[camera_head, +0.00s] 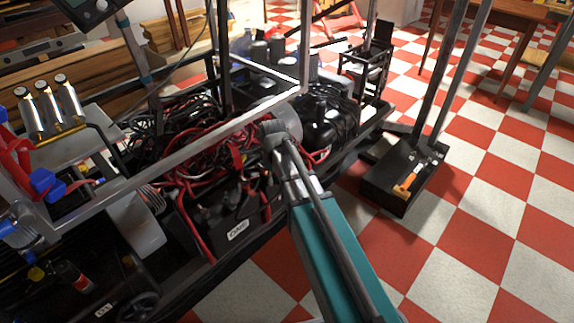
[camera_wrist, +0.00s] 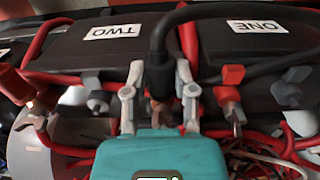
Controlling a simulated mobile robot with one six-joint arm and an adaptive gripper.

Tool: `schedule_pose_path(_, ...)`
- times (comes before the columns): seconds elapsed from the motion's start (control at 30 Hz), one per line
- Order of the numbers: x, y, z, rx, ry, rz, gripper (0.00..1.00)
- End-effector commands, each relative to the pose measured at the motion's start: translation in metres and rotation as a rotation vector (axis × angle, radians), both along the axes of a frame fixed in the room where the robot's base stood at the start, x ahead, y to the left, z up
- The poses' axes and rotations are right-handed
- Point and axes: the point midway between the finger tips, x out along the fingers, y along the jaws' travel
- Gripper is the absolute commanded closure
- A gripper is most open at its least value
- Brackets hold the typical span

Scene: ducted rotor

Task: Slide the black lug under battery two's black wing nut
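In the wrist view, battery two (camera_wrist: 70,48) lies on the left with its TWO label upside down. Its black wing nut (camera_wrist: 96,86) looks dark grey and stands on its near edge. My gripper (camera_wrist: 160,85) is to the right of that wing nut, its two grey fingers closed on either side of the black boot of the black lug (camera_wrist: 159,112). The lug's copper end points toward the camera side, apart from the wing nut. The black cable (camera_wrist: 180,14) rises from the boot and bends right.
Battery one (camera_wrist: 245,50) is on the right, with a red wing nut (camera_wrist: 229,82) and a grey one (camera_wrist: 288,86). Another red wing nut (camera_wrist: 36,82) stands at the far left. Red cables (camera_head: 200,150) crowd the area. A metal frame bar (camera_head: 190,133) crosses above.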

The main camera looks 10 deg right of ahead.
Motion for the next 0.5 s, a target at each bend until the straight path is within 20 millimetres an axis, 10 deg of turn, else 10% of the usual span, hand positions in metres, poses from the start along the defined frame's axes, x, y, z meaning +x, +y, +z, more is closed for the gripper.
schedule_pose_path(0.2, -0.0002, -0.0001, 0.0000, 0.000, 0.000, 0.000, 0.26)
schedule_pose_path(0.5, -0.0002, 0.0000, 0.0000, 0.000, 0.000, 0.000, 0.26)
